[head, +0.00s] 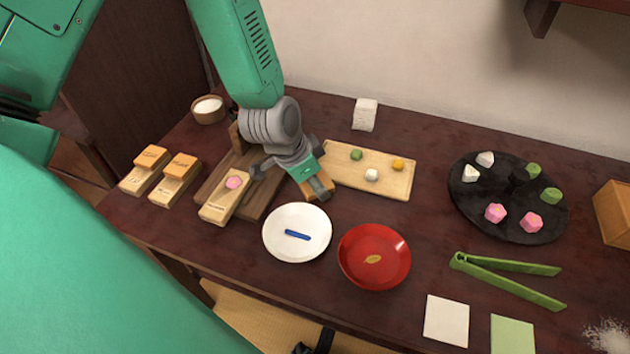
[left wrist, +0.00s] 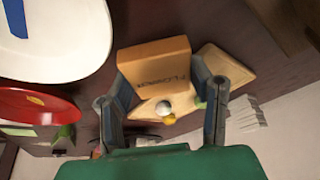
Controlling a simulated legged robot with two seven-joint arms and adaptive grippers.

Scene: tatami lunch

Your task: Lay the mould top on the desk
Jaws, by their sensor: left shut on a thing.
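My left gripper (head: 290,172) is shut on a light wooden mould top (head: 319,188), above the desk between the dark wooden board and the sweets tray. In the left wrist view the mould top (left wrist: 153,62) sits between the fingers (left wrist: 157,92), with dark lettering on its face. The mould base (head: 216,210) lies on the dark board (head: 258,203), open, with a pink sweet (head: 234,182) in its far end. The dark red-brown desk (head: 210,245) is below. My right gripper is not in view.
A white plate (head: 275,240) with a blue strip and a red plate (head: 372,281) with a leaf stand in front. Two topped moulds (head: 150,157) (head: 181,167) are left. A light tray (head: 392,186) holds three balls. Green tongs (head: 510,283) and a black dish (head: 520,233) are right.

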